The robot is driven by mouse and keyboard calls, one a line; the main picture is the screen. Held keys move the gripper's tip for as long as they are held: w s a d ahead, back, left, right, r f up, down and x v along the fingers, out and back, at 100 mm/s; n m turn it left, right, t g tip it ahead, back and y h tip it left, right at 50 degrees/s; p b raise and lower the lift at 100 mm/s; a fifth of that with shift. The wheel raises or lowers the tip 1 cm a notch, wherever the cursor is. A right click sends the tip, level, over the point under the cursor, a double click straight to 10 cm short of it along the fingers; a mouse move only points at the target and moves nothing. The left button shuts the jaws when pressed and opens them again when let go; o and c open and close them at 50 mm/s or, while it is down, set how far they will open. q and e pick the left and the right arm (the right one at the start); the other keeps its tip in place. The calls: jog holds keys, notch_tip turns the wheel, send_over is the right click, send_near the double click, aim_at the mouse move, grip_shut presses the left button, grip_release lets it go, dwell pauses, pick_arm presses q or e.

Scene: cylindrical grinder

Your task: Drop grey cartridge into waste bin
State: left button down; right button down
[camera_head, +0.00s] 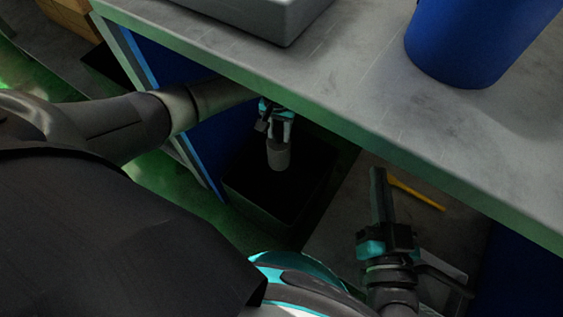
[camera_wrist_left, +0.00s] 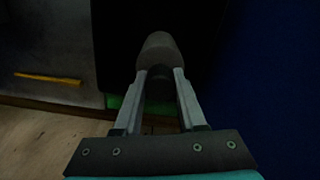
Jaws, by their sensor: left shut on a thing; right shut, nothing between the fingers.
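The grey cartridge (camera_head: 278,156) is a short cylinder held in my left gripper (camera_head: 280,140). It also shows between the two fingers in the left wrist view (camera_wrist_left: 159,52). My left gripper (camera_wrist_left: 161,85) is shut on it. The waste bin (camera_head: 262,205) is a black, open-topped box under the bench, and the cartridge appears over its dark opening in the head view. How high the cartridge is above the rim is hard to tell. My right gripper (camera_head: 378,172) is shut and empty at the lower right, apart from the bin.
A grey bench top (camera_head: 345,90) overhangs the bin, its front edge close to my left gripper. A blue container (camera_head: 475,45) and a grey box (camera_head: 262,15) stand on it. A yellow object (camera_head: 418,194) lies to the right of my right gripper.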

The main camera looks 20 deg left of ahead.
pick_arm(q)
jog(key=shift+c, duration=2)
grip_release()
jog(key=shift+r+p, duration=0.55)
jog(key=shift+r, duration=0.3)
notch_tip(320, 180, up, 2)
jog(key=shift+r+p, duration=0.1)
jog(key=shift+p, duration=0.5)
notch_tip(320, 180, up, 2)
jog(key=shift+r+p, duration=0.15)
jog(key=shift+p, duration=0.4)
jog(key=shift+r+p, duration=0.35)
jog(key=shift+r, duration=0.3)
pick_arm(e)
jog(key=d+f+g+h, duration=0.3)
jog(key=d+g, duration=0.3)
jog(key=shift+s+n+g, duration=0.25)
jog(key=shift+n+g, duration=0.15)
jog(key=shift+f, duration=0.1)
